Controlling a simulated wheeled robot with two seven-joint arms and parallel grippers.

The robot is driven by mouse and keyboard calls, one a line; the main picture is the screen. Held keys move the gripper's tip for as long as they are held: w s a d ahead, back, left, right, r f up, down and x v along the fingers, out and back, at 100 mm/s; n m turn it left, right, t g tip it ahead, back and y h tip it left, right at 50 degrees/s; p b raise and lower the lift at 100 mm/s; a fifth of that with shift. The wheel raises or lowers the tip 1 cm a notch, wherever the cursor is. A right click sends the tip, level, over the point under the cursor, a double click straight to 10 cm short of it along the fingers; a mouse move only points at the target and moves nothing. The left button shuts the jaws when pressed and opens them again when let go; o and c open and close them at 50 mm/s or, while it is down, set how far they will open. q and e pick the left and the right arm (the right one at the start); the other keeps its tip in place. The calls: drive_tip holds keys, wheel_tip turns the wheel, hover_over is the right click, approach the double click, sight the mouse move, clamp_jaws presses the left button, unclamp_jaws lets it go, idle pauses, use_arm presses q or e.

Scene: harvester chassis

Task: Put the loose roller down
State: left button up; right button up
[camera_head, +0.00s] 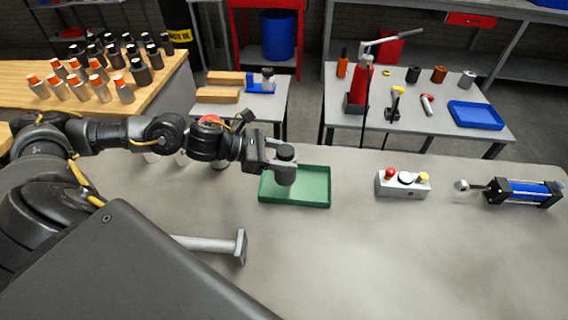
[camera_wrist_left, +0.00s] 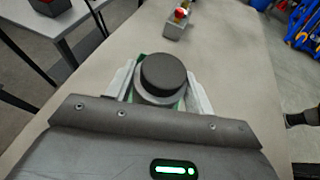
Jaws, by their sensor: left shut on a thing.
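The loose roller (camera_head: 285,172) is a grey cylinder with a dark round top. My left gripper (camera_head: 272,166) is shut on it and holds it upright over the left part of the green tray (camera_head: 312,200). In the left wrist view the dark cap of the roller (camera_wrist_left: 163,74) sits between the two pale fingers of my left gripper (camera_wrist_left: 160,92). A strip of green tray shows behind it. I cannot tell whether the roller's lower end touches the tray floor. The right part of the tray is empty. My right gripper does not show.
A button box (camera_head: 403,185) and a blue cylinder (camera_head: 527,192) stand to the right on the grey table (camera_head: 400,260). A grey T-shaped metal part (camera_head: 240,247) lies in front. Several bottles (camera_head: 97,72) stand on the wooden bench at the back left.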

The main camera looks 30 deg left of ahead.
use_arm(q)
drive_tip(key=shift+w+a+f, duration=0.2)
drive_tip(key=shift+w+f, duration=0.3)
drive_tip(key=shift+f, duration=0.05)
wheel_tip(320, 180, down, 2)
drive_tip(key=shift+f+p, duration=0.1)
drive_tip(key=shift+p, duration=0.7)
drive_tip(key=shift+f, duration=0.5)
drive_tip(key=shift+f, duration=0.15)
drive_tip(key=o, duration=1.3)
drive_tip(key=shift+s, duration=0.1)
drive_tip(key=shift+o, duration=0.2)
